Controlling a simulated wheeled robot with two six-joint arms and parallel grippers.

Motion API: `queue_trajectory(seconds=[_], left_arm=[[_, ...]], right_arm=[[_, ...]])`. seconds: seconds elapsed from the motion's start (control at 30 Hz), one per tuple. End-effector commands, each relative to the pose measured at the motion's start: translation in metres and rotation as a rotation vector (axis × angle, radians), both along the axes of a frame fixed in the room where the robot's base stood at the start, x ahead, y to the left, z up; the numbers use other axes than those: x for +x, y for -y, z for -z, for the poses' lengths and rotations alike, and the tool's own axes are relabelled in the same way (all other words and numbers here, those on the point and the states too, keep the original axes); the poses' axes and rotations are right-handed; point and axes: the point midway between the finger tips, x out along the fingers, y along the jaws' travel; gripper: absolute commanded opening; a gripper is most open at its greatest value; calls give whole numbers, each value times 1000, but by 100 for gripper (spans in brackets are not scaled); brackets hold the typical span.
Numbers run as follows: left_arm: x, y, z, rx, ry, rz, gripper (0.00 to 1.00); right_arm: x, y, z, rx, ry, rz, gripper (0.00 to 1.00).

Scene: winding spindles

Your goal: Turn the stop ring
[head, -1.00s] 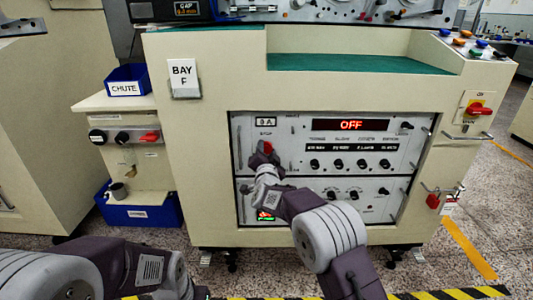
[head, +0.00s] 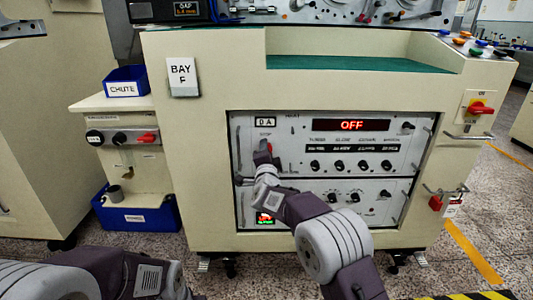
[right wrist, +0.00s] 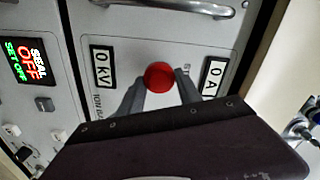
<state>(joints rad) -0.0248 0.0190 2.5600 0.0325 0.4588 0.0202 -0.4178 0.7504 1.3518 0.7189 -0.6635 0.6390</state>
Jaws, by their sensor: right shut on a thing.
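The red stop ring (right wrist: 159,76) sits on the grey panel between the 0 kV and 0 A displays in the right wrist view. In the head view its red (head: 269,147) shows just under the STOP label. My right gripper (right wrist: 160,88) has one finger on each side of it and is shut on it. In the head view my right gripper (head: 266,158) hides part of the panel below the ring. My left forearm shows low at the left; its fingers are out of view.
The control panel (head: 300,160) has an OFF display (head: 351,125) and rows of black knobs. A handle (right wrist: 195,8) lies close to the gripper in the wrist view. A blue CHUTE bin (head: 125,82) and a side shelf with a red-handled switch (head: 147,138) stand at the left.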

Motion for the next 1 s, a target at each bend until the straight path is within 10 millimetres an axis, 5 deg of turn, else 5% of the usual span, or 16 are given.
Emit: queue_trajectory(seconds=[0.33, 0.37, 0.43, 0.77, 1.0], left_arm=[[0, 0, 0, 0, 0, 0, 36], [0, 0, 0, 0, 0, 0, 36], [0, 0, 0, 0, 0, 0, 36], [0, 0, -1, 0, 0, 0, 36], [0, 0, -15, 0, 0, 0, 36]], right_arm=[[0, 1, 0, 2, -1, 1, 1], [0, 1, 0, 2, -1, 1, 46], [0, 0, 0, 1, -1, 1, 63], [-2, 0, 0, 1, -1, 0, 63], [-34, 0, -4, -1, -3, -1, 63]])
